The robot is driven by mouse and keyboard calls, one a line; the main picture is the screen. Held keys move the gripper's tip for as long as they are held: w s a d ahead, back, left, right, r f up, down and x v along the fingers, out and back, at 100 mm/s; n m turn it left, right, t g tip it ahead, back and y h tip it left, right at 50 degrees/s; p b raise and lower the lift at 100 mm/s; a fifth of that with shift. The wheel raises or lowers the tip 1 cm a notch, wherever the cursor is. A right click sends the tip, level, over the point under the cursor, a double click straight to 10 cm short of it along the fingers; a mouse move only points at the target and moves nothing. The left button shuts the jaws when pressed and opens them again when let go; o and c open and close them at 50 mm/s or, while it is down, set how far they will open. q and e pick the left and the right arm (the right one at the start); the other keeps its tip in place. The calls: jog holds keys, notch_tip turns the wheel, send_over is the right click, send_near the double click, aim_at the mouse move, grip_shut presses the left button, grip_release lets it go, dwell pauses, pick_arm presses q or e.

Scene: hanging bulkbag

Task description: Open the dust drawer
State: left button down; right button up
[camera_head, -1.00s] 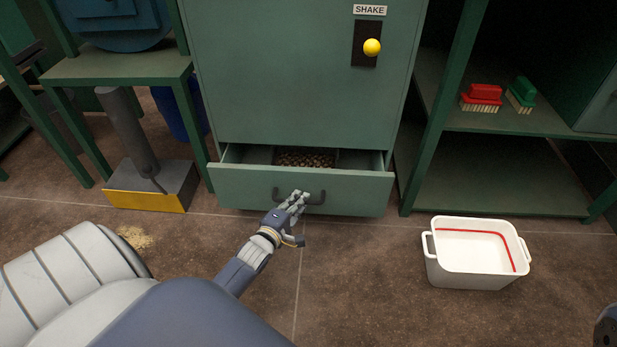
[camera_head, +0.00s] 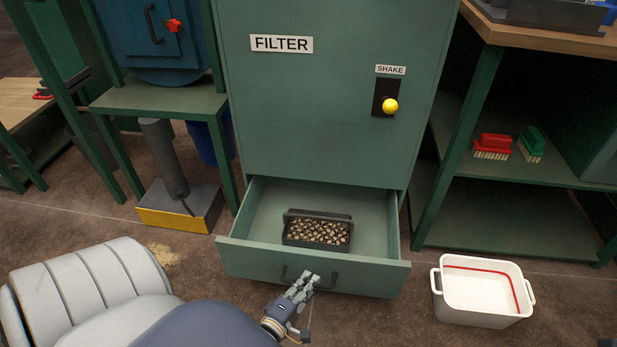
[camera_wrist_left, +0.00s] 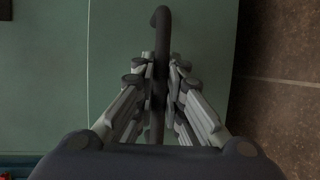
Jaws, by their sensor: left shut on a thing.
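The dust drawer (camera_head: 262,262) is the green drawer at the bottom of the green filter cabinet (camera_head: 330,120). It stands pulled well out, its inside open to view. A dark tray (camera_head: 318,231) filled with brownish bits sits inside it. My left gripper (camera_head: 303,288) is at the drawer's front, shut on its dark bar handle (camera_head: 330,280). In the left wrist view the handle (camera_wrist_left: 161,40) runs between the two sets of fingers (camera_wrist_left: 159,90). My right gripper is not in view.
A white tub (camera_head: 480,290) with a red line inside stands on the floor right of the drawer. A grey block with a yellow edge (camera_head: 178,208) stands to the left. Shelves at right hold a red brush (camera_head: 493,146) and a green brush (camera_head: 532,144).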

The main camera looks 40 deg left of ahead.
pick_arm(q)
jog(key=shift+s, duration=0.1)
jog(key=c, duration=1.7)
grip_release()
jog(key=shift+o, duration=0.2)
